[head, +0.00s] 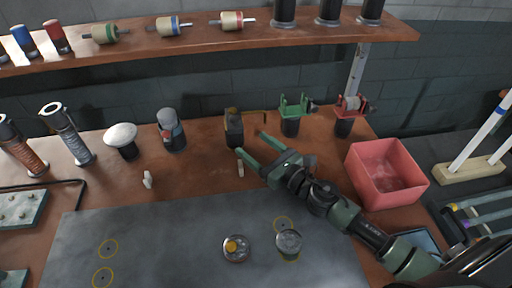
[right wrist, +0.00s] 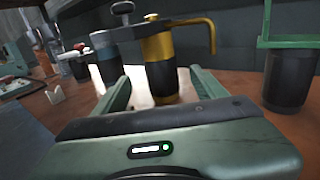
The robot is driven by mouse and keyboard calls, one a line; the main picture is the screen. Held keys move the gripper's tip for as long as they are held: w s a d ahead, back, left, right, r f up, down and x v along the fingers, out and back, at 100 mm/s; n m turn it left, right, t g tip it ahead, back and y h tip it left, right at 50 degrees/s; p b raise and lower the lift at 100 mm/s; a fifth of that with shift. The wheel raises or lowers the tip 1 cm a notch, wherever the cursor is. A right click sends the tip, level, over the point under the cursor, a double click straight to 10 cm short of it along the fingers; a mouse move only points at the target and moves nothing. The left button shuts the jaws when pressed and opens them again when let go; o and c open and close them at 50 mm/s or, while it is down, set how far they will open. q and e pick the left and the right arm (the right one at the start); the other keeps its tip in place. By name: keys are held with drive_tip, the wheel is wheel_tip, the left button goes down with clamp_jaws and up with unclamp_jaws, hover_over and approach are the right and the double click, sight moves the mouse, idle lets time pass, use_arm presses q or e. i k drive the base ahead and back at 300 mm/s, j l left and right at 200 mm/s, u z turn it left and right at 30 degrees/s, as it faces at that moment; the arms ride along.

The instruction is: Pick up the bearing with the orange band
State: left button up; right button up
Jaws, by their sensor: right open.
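My right gripper (head: 252,144) is open, its green fingers pointing at a dark upright piece (head: 234,128) with a yellow side arm at the back of the bench. In the right wrist view, a gold-orange collar (right wrist: 160,48) on a black base, with a bent gold arm, stands just beyond and between the open fingertips (right wrist: 159,82). On the mat, a round metal piece (head: 236,248) has an orange centre. I cannot tell which is the named bearing. My left gripper is out of view.
A red bin (head: 386,172) stands right of the gripper. Green (head: 292,120) and red (head: 345,122) bracketed holders stand behind it. A second round metal piece (head: 288,243) lies on the grey mat (head: 170,250), which is mostly clear. A shelf (head: 200,45) carries several rollers.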

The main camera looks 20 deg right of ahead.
sight(237, 248)
drive_tip(key=k+j+u, duration=0.1)
drive_tip(key=k, duration=0.35)
drive_tip(key=k+j, duration=0.25)
drive_tip(key=k, duration=0.2)
drive_tip(key=u, duration=0.05)
